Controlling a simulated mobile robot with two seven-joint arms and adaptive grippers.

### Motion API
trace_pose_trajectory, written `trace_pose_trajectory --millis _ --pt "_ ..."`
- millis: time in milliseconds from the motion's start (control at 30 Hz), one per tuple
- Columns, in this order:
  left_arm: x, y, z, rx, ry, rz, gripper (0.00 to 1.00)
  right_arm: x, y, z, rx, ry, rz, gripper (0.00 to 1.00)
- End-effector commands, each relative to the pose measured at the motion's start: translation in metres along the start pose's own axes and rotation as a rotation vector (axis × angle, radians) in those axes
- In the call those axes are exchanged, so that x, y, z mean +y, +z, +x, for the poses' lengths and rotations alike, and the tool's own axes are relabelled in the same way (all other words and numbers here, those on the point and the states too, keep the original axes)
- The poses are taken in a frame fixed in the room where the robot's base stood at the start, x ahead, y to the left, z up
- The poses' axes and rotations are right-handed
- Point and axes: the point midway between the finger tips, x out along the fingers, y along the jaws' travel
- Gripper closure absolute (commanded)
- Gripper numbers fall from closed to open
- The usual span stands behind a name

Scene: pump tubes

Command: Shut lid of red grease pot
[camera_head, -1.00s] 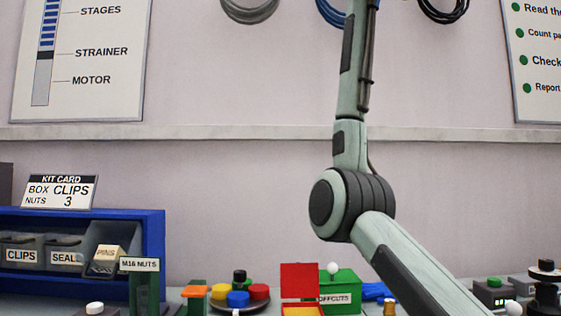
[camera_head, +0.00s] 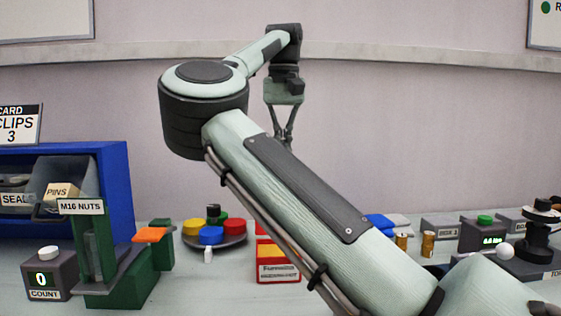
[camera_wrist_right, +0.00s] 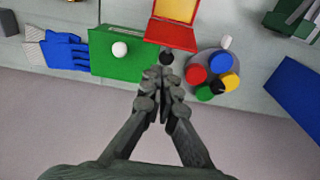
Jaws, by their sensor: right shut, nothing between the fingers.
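A round red cap (camera_wrist_right: 197,74) sits on a round tray; I cannot tell whether this or the box is the grease pot. My right gripper (camera_head: 284,140) points down above and behind the box, shut and empty. Its fingertips (camera_wrist_right: 161,76) appear near the lid, by a small dark ball (camera_wrist_right: 166,58). My left gripper is out of view.
The round tray (camera_head: 216,242) with coloured caps stands left of the box. A green box (camera_wrist_right: 115,65) with a white ball (camera_wrist_right: 120,49) is on the other side, beside a blue glove (camera_wrist_right: 65,50). A green nut dispenser (camera_head: 97,255) and blue rack (camera_head: 118,185) stand left.

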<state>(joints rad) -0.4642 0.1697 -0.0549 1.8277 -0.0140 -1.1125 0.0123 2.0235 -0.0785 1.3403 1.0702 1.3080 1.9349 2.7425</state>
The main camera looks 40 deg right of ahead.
Motion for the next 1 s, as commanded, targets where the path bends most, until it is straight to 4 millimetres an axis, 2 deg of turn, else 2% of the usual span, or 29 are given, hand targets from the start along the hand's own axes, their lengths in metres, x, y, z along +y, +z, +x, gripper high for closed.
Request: trace_pose_trajectory --millis 33,200,433,600,1000 --pt "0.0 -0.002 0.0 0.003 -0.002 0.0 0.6 0.0 0.001 0.011 -0.003 0.001 0.001 1.0" --pt "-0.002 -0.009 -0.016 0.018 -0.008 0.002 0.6 0.001 0.001 0.043 -0.003 0.003 0.002 1.0" --pt "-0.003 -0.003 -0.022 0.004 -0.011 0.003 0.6 0.002 0.001 0.075 -0.002 0.004 0.002 1.0" --pt "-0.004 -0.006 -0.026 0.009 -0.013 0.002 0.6 0.002 0.001 0.084 -0.001 0.005 0.002 1.0" --pt "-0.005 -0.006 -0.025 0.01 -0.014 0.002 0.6 0.003 0.0 0.085 0.001 0.005 0.002 1.0"
